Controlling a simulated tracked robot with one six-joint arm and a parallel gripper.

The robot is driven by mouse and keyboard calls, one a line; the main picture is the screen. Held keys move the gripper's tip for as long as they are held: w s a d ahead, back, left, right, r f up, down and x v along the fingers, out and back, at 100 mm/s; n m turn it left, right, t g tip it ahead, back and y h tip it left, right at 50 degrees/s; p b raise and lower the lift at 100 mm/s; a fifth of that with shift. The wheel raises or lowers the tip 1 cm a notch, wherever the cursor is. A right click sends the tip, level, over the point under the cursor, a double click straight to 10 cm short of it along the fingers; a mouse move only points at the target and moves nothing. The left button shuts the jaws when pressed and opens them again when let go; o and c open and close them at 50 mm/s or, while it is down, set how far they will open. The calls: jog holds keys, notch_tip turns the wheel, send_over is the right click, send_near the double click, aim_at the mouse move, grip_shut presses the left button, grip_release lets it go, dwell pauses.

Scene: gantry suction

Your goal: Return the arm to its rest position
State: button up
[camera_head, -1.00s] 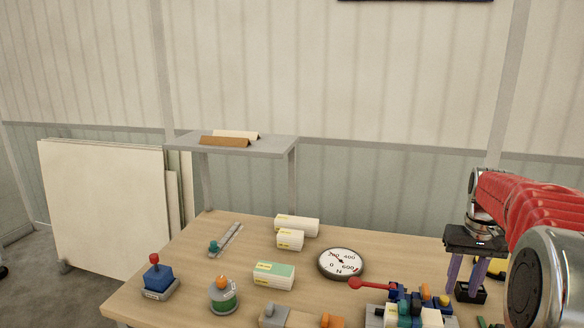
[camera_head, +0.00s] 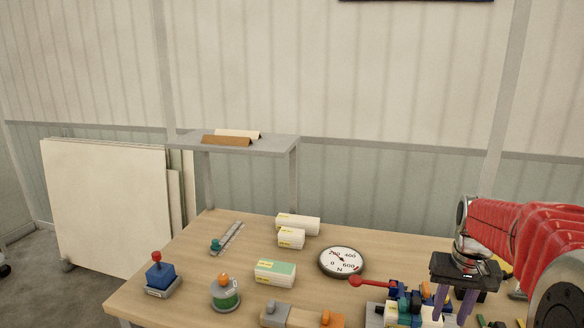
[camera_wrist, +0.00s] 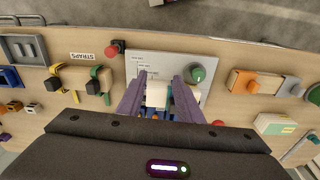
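My gripper (camera_head: 455,303) is at the lower right of the head view, pointing down over the right part of the workbench (camera_head: 185,265). Its purple fingers are apart. In the wrist view the open gripper (camera_wrist: 161,78) is above a grey panel (camera_wrist: 148,62) with a green knob (camera_wrist: 198,74). A white block (camera_wrist: 157,95) shows between the fingers, seemingly on the panel below; I see no contact with it. My red arm reaches in from the right edge of the head view.
A round gauge (camera_head: 342,261), white boxes (camera_head: 297,224), a blue block with a red knob (camera_head: 160,276) and a green-banded pot (camera_head: 225,295) stand on the bench. A grey shelf (camera_head: 280,146) is behind.

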jog(key=s+a+r+n+t, duration=0.2)
jog(key=s+a, duration=0.7)
jog(key=s+a+r+n+t, duration=0.1)
jog(key=s+a+r+t, duration=0.1)
jog(key=s+a, duration=0.7)
jog(key=shift+a+r+n+t, duration=0.35)
jog(key=shift+a+n+t, duration=0.05)
jog(key=shift+a, duration=0.2)
dwell(0.4)
